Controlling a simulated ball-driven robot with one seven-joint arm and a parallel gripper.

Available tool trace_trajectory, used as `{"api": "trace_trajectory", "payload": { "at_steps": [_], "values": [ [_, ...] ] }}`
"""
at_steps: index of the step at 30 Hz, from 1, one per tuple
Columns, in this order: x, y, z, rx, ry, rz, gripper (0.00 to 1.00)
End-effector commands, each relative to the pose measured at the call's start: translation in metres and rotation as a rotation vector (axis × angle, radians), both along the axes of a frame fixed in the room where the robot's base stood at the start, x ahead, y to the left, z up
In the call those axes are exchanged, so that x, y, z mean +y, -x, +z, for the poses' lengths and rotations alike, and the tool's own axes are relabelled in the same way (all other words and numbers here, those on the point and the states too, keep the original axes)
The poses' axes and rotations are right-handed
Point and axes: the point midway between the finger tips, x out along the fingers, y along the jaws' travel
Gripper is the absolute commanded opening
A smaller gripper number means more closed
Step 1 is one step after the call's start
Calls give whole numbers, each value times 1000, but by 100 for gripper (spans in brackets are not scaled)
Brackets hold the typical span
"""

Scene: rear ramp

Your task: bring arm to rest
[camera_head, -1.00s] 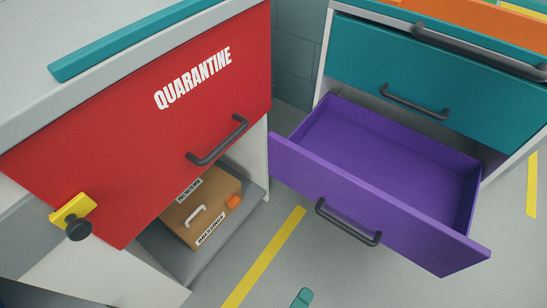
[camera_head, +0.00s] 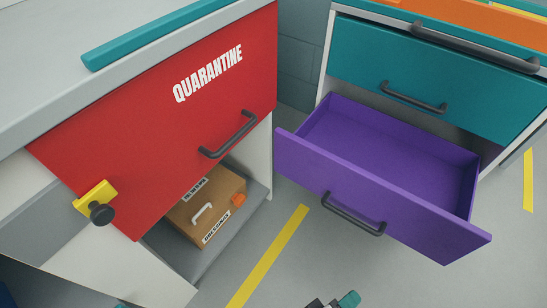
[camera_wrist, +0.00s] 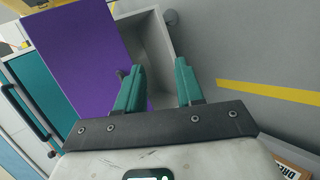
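My gripper (camera_wrist: 158,78) shows in the wrist view with two teal fingers spread apart and nothing between them. In the head view only a small dark and teal part of my gripper (camera_head: 347,300) shows at the bottom edge, in front of the pulled-out purple drawer (camera_head: 400,150). Most of my arm is out of that picture. In the wrist view a purple panel (camera_wrist: 95,55) lies beyond the left finger; I cannot tell the distance between them.
A red quarantine door (camera_head: 160,130) is at left, with a brown box (camera_head: 190,225) on the shelf below it. A teal drawer (camera_head: 430,75) is above the purple one, whose bin is empty. Grey floor with a yellow stripe (camera_head: 268,255) lies between the cabinets.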

Motion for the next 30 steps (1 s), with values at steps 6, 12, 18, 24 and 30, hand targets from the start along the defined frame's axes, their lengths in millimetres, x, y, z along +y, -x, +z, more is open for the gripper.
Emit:
{"api": "trace_trajectory", "payload": {
  "at_steps": [6, 12, 18, 24, 30],
  "values": [
    [-62, 13, -19, 126, -253, -246, 37],
    [-104, 36, -27, 203, -593, -447, 37],
    [-118, 48, -18, 206, -843, -517, 37],
    [-122, 54, 7, 186, -1007, -524, 37],
    [-121, 53, 43, 191, -1000, -522, 37]
  ]
}}
